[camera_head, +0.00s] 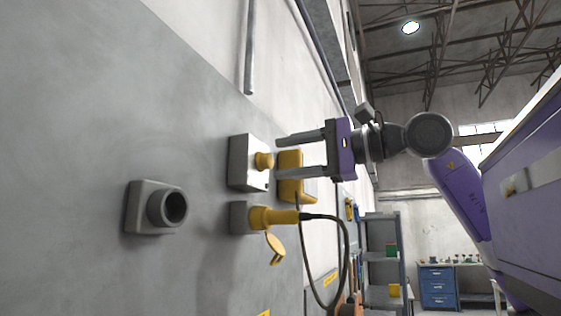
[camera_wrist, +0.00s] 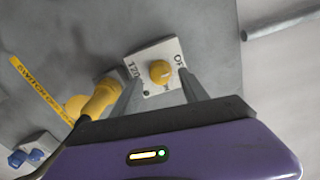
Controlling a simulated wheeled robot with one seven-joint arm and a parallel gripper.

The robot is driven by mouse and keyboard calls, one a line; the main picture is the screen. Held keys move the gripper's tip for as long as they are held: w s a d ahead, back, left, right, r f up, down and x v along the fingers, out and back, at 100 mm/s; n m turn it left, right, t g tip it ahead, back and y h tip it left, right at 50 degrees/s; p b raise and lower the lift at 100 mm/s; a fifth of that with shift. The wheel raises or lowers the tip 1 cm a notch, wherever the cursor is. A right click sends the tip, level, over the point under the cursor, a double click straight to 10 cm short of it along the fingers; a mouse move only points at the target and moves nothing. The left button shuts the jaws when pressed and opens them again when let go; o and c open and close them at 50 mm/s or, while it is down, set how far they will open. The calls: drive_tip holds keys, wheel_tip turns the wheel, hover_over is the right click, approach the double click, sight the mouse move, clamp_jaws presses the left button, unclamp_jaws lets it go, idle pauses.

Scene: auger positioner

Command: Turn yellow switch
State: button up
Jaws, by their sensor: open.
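The yellow switch (camera_head: 264,161) is a round knob on a pale square box (camera_head: 240,165) fixed to the grey wall panel. In the wrist view the yellow switch (camera_wrist: 160,72) sits on its white plate (camera_wrist: 147,58), which has dark lettering at its sides. My gripper (camera_head: 280,157) is open, its two fingers pointing at the wall. In the wrist view my gripper (camera_wrist: 158,90) has one fingertip on each side of the knob's lower part. I cannot tell whether the fingers touch the knob or stop short of it.
A yellow plug (camera_head: 275,216) with a black cable is in a socket just below the switch. A grey round socket (camera_head: 172,207) sticks out at the left. A yellow box (camera_head: 291,173) is on the wall beyond my fingers. Shelves (camera_head: 383,260) stand farther back.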

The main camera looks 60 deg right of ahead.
drive_tip(key=s, duration=0.3)
drive_tip(key=s+b, duration=0.1)
drive_tip(key=s, duration=0.1)
drive_tip(key=shift+s+d+r, duration=0.1)
drive_tip(key=shift+s+d, duration=0.1)
drive_tip(key=shift+s, duration=0.2)
drive_tip(key=shift+s, duration=0.1)
